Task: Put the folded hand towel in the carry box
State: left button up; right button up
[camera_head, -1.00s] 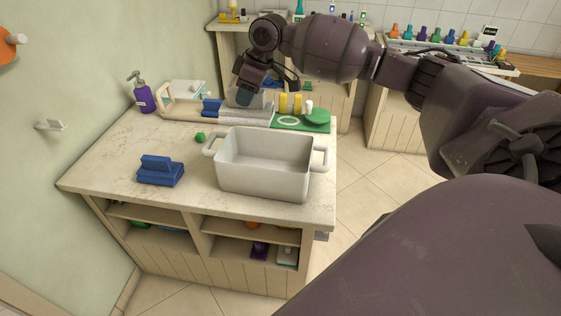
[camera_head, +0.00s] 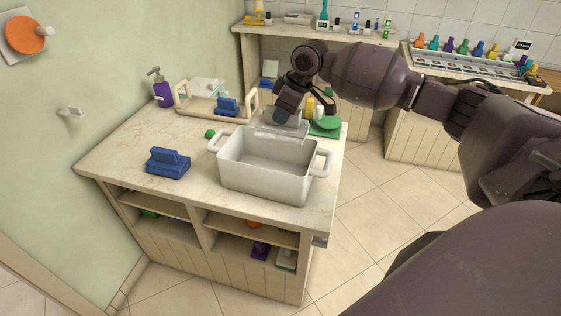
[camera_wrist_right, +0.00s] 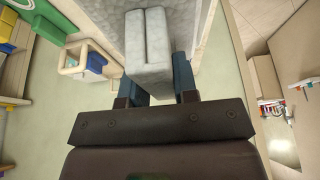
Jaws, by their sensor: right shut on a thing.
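The folded hand towel, a pale grey folded block (camera_wrist_right: 148,45), is gripped between the blue fingers of my right gripper (camera_wrist_right: 155,78) in the right wrist view. In the head view my right gripper (camera_head: 284,114) holds the towel (camera_head: 281,131) just above and behind the far rim of the carry box. The carry box (camera_head: 262,180) is a white, open-topped tub with a handle at each end, standing on the counter. Its visible inside looks empty. My left gripper is not in view.
A blue stacked object (camera_head: 167,165) lies left of the box, with a small green piece (camera_head: 210,133) behind it. A wooden-handled tray (camera_head: 183,108) holding a blue item and a purple pump bottle (camera_head: 161,90) stand at the back left. A green item (camera_head: 325,124) lies behind the box.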

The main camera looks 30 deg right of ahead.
aim_at(283, 143)
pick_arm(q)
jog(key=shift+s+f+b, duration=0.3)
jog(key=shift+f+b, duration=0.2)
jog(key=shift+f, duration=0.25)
pick_arm(e)
notch_tip(283, 143, down, 15)
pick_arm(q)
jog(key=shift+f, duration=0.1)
pick_arm(e)
jog(key=shift+s+f, duration=0.1)
jog(key=shift+f, duration=0.55)
jog(key=o, duration=1)
jog(key=shift+f, duration=0.1)
jog(key=shift+c, duration=0.2)
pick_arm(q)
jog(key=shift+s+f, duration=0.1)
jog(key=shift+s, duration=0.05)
pick_arm(e)
jog(key=shift+s, duration=0.1)
